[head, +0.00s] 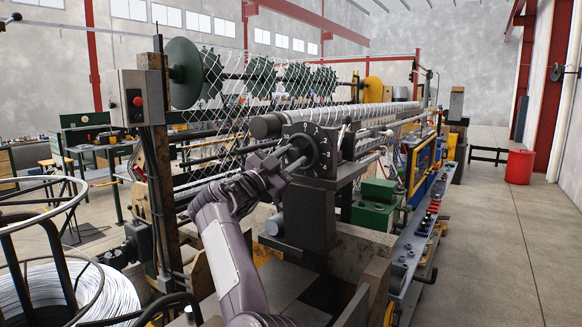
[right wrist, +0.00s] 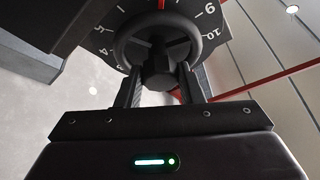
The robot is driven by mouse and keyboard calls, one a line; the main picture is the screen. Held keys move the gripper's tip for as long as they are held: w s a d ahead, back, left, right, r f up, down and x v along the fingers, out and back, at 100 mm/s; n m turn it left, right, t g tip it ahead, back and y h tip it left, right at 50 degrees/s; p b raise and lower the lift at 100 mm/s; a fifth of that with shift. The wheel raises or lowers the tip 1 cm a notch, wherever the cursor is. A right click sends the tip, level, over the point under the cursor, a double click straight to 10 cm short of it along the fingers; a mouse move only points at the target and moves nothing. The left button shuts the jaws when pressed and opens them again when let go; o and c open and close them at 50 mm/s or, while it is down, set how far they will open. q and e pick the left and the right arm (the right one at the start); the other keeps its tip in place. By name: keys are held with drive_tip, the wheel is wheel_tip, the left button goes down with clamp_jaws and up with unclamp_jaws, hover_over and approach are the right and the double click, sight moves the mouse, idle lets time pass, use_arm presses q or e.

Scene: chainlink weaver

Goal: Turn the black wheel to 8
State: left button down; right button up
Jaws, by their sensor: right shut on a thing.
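The black wheel (head: 313,150) is a round handwheel on a black dial plate (head: 333,168) with white numbers, at the middle of the machine. In the head view I can read 0 to 3 along the dial's top and right. My right gripper (head: 287,160) is at the wheel's front left, shut on it. In the right wrist view, the wheel's rim (right wrist: 118,48) and dark hub lie between and beyond the two fingers (right wrist: 160,82). A red mark shows at the top of that view. I cannot tell the exact setting. My left gripper is out of view.
A grey control box with a red button (head: 138,101) stands on a post at left. A wire coil (head: 70,290) lies at lower left. A green box (head: 377,205) sits right of the dial. The floor at right is clear up to a red bin (head: 519,167).

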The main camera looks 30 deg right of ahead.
drive_tip(key=shift+r+m+g+y+p, duration=0.15)
drive_tip(key=shift+m+g+p, duration=0.3)
drive_tip(key=shift+m, duration=0.65)
drive_tip(key=shift+f+m+g+y+p, duration=0.15)
drive_tip(key=shift+m+g+p, duration=0.3)
drive_tip(key=shift+m, duration=0.65)
drive_tip(key=shift+r, duration=0.1)
drive_tip(key=o, duration=1)
